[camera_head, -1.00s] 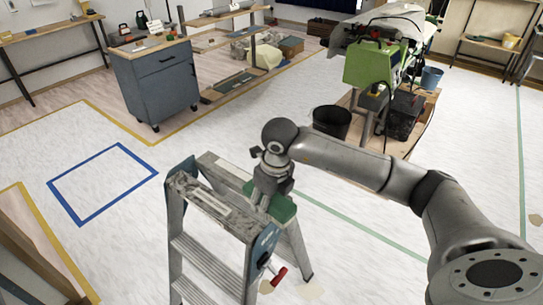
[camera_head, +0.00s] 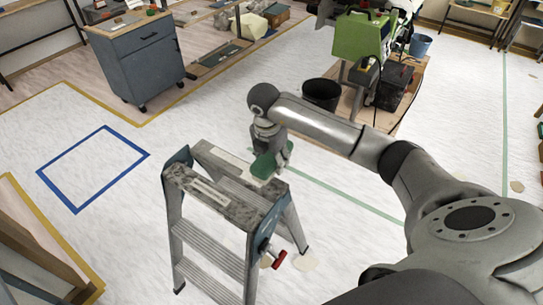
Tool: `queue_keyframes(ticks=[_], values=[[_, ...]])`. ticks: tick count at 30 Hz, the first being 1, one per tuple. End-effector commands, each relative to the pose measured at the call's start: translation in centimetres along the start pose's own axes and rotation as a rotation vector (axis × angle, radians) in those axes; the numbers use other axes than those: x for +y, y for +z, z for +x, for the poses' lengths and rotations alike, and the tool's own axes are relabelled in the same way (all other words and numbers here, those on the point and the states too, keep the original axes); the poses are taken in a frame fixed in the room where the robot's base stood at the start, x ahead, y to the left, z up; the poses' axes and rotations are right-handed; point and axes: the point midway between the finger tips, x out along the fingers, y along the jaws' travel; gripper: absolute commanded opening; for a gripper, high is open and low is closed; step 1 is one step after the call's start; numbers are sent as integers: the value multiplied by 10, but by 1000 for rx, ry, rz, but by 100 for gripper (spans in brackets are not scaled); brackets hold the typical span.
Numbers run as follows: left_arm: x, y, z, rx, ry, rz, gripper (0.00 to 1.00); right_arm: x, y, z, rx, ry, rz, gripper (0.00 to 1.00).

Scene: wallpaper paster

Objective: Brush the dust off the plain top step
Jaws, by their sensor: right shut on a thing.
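A grey stepladder (camera_head: 175,225) with blue end caps stands in the middle foreground. Its plain top step (camera_head: 235,212) is mottled with grey-brown dust and has a pale strip along it. My right gripper (camera_head: 273,156) is over the far right end of the ladder top. It is shut on a green brush (camera_head: 264,167), which hides a little of the top's far right corner. I cannot tell whether the brush touches the surface. My left gripper is out of view.
A red-handled tool (camera_head: 278,260) hangs at the ladder's right side. A black bucket (camera_head: 321,94) and a green machine (camera_head: 360,38) stand behind. A blue-grey cabinet (camera_head: 135,65) is at back left. Open white floor lies left, with a blue taped square (camera_head: 122,139).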

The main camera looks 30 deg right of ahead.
Motion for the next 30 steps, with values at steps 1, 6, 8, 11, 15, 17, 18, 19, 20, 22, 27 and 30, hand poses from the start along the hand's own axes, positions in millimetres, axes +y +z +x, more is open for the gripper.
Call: queue_keyframes(ticks=[1, 6, 8, 11, 15, 17, 18, 19, 20, 22, 27, 30], values=[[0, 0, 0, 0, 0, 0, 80, 0, 0, 0, 0, 1, -1, 24], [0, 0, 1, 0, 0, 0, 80, 0, 0, 0, -2, 1, -2, 24], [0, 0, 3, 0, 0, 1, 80, 0, 0, 1, -5, 1, -2, 24], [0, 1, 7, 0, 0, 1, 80, 0, -1, 7, -4, 1, -3, 24], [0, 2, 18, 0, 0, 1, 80, 0, -3, 20, -4, 0, -3, 24], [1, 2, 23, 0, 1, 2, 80, 0, -4, 26, -4, 0, -3, 24], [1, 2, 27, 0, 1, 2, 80, 0, -5, 31, -4, 0, -3, 24], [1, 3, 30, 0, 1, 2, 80, 0, -5, 35, -4, 0, -3, 24], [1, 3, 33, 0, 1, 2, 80, 0, -6, 38, -4, 0, -3, 24], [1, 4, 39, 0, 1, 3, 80, 0, -7, 47, -4, 1, -3, 24], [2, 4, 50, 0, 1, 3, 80, 0, -9, 61, -4, 1, -2, 24], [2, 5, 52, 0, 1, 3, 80, 0, -10, 64, -4, 1, -2, 24]])
